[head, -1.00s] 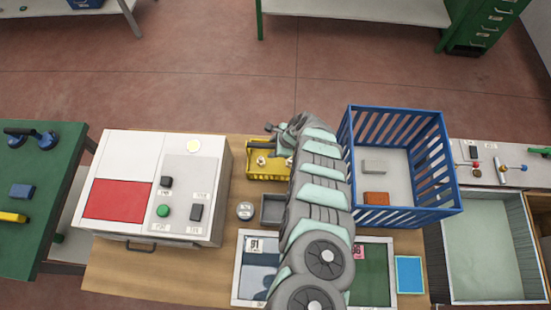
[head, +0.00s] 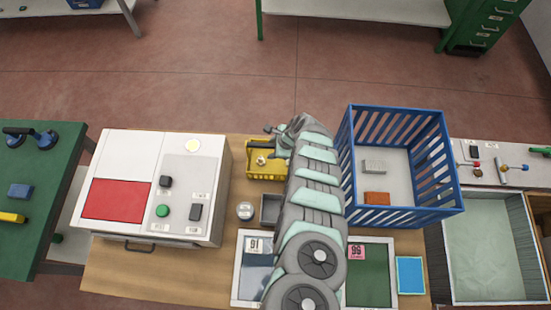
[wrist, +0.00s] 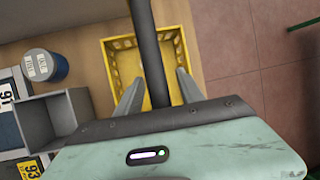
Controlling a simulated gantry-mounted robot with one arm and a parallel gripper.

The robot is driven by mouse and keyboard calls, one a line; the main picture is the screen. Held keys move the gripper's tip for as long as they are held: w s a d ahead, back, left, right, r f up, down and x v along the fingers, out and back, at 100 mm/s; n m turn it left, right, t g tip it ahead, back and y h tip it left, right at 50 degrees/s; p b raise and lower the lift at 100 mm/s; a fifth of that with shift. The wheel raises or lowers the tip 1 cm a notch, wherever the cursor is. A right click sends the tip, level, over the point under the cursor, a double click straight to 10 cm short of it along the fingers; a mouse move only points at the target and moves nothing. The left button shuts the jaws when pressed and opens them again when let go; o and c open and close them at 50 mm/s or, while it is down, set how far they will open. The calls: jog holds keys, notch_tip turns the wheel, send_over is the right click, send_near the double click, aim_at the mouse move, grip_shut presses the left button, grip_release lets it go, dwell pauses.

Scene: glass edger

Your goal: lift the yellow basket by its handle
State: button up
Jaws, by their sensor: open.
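The yellow basket (head: 262,170) stands on the wooden bench in the head view, with small brass-coloured pieces inside and its right side hidden by my arm. In the wrist view the basket (wrist: 178,55) lies beyond my fingers, its rim and slotted wall showing. My gripper (wrist: 158,77) is open, one finger on each side of a dark bar (wrist: 145,35). This bar looks like the basket's handle, but where it joins the basket is hidden. I see a gap between the bar and each finger.
A small grey bin (head: 271,210) and a round tin (head: 244,211) stand just in front of the basket. A blue slatted crate (head: 400,215) is close on the right. A white machine (head: 135,150) stands on the left. Open floor lies behind the bench.

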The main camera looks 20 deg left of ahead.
jog(key=shift+c, duration=0.3)
grip_shut()
dwell(1.2)
